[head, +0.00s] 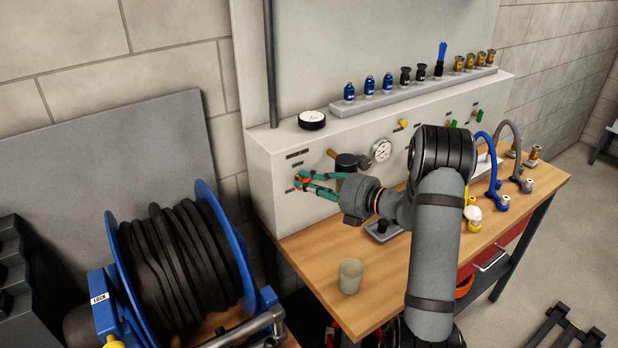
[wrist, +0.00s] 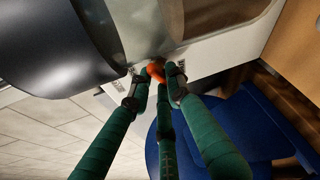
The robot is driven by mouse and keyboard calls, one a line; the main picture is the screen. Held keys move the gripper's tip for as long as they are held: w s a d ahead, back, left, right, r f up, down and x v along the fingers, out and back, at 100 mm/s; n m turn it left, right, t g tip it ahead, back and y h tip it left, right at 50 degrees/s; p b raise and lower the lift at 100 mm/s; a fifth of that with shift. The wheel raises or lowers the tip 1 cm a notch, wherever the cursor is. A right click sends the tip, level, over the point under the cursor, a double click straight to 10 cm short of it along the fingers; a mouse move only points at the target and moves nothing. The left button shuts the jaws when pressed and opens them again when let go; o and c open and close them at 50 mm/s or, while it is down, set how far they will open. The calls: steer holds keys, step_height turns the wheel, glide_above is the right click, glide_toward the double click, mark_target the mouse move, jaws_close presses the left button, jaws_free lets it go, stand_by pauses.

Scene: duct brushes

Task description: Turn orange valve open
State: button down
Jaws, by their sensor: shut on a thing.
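The orange valve (wrist: 155,71) is on the front of the pale panel box, near its left end. In the wrist view its orange handle sits between my fingertips. In the head view only a small orange part of the valve (head: 301,179) shows beside the fingers. My gripper (head: 301,183), with green fingers, reaches left to the panel and is shut on the orange valve. It also shows in the wrist view (wrist: 156,84), with fingertips on both sides of the handle. The fingers partly hide the handle, and I cannot tell its exact angle.
A round gauge (head: 381,150), a yellow valve (head: 403,123) and green valves (head: 452,123) are on the panel to the right. A beige cup (head: 350,276) stands on the wooden bench (head: 317,250). A blue hose reel (head: 222,240) stands close at the left.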

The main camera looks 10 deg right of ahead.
steer(key=shift+a+r+n+h, duration=0.1)
steer(key=shift+n+h, duration=0.5)
steer(key=shift+n, duration=0.5)
steer(key=shift+s+a+n+t+h+b, duration=0.15)
steer(key=shift+n+h+b, duration=0.95)
steer(key=shift+n+b, duration=0.7)
steer(key=shift+a+n+t+h+b, duration=0.15)
steer(key=shift+n+h+b, duration=1.15)
steer(key=shift+b, duration=0.8)
steer(key=shift+n, duration=0.3)
steer(key=c, duration=1.6)
jaws_free()
steer(key=shift+c, duration=0.2)
steer(key=shift+s+d, duration=0.1)
steer(key=v, duration=1.1)
steer(key=shift+s+d, duration=0.25)
steer(key=shift+s, duration=0.15)
